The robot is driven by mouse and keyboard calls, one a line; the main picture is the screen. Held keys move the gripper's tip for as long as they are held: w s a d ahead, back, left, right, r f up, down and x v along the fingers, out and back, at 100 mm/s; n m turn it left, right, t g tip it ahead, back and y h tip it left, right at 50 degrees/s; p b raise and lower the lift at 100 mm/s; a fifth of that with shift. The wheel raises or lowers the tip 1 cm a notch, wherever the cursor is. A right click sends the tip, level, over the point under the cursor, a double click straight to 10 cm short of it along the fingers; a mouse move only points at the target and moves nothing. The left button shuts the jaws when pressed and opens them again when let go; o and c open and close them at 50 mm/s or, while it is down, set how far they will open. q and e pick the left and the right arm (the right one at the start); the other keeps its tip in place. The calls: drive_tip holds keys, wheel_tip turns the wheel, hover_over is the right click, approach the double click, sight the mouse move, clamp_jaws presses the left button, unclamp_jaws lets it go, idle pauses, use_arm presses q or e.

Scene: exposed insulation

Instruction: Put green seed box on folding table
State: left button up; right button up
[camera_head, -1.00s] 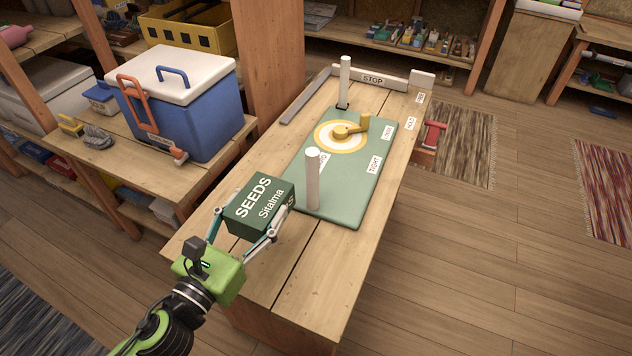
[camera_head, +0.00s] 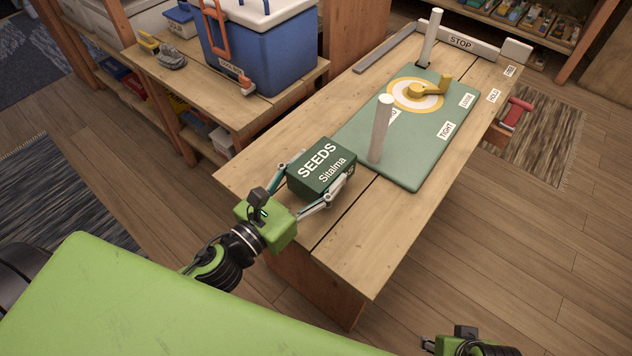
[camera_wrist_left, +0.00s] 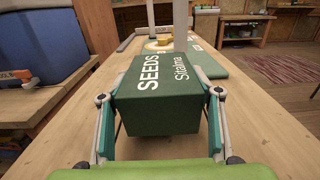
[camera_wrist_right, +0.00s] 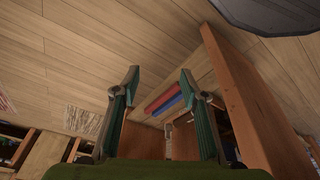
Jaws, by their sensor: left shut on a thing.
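A dark green seed box (camera_head: 320,172) with white "SEEDS Sitalma" lettering is at the near end of a wooden table (camera_head: 365,255). It also shows in the left wrist view (camera_wrist_left: 160,105). My left gripper (camera_head: 318,186) is shut on the box, one finger on each side. I cannot tell whether the box's underside touches the tabletop. I cannot tell whether this table is the folding table. My right gripper (camera_wrist_right: 158,88) is open and empty in the right wrist view; only part of its body shows at the bottom right of the head view.
A green board (camera_head: 405,170) with a yellow lever (camera_head: 430,90) and two white posts covers much of the table beyond the box. A blue cooler (camera_head: 265,50) stands on a side bench to the left. Open floor (camera_head: 530,235) lies to the right.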

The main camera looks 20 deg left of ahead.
use_arm(q)
wheel_tip(320, 180, down, 3)
drive_tip(key=shift+b, duration=0.65)
use_arm(e)
drive_tip(key=v, duration=0.5)
drive_tip(key=shift+d+r, duration=0.1)
drive_tip(key=shift+r, duration=0.35)
use_arm(q)
drive_tip(key=shift+f, duration=0.1)
drive_tip(key=o, duration=0.9)
drive_tip(key=shift+f, duration=0.1)
drive_tip(key=o, duration=0.4)
drive_tip(key=shift+c, duration=0.2)
use_arm(e)
drive_tip(key=shift+f, duration=0.15)
use_arm(q)
drive_tip(key=shift+s+r, duration=0.1)
drive_tip(key=shift+r, duration=0.1)
